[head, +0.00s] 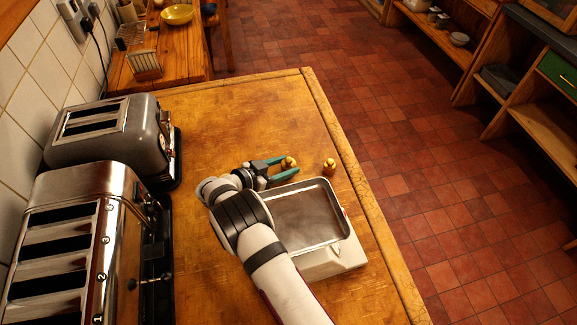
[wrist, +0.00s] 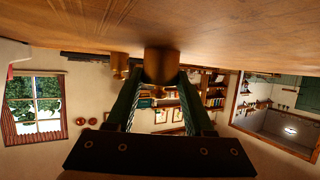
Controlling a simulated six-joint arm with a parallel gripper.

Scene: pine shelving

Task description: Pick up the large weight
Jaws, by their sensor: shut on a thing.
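The large weight (head: 290,161) is a rounded brass piece on the wooden worktop, behind the scale in the head view. My gripper (head: 291,169) has its green fingers shut on it. The wrist view is upside down and shows the large weight (wrist: 160,66) between the fingertips (wrist: 160,80), against the worktop surface. I cannot tell whether it is touching the wood or just clear of it. A second, smaller-looking brass weight (head: 329,164) stands apart to the right, near the worktop's edge. It also shows in the wrist view (wrist: 118,63), left of the held one.
A white scale (head: 341,262) with a metal tray (head: 346,236) stands beside my arm, close to the gripper. Two toasters, one grey (head: 100,150) and one chrome (head: 100,185), line the left wall. The worktop (head: 235,115) behind the gripper is clear.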

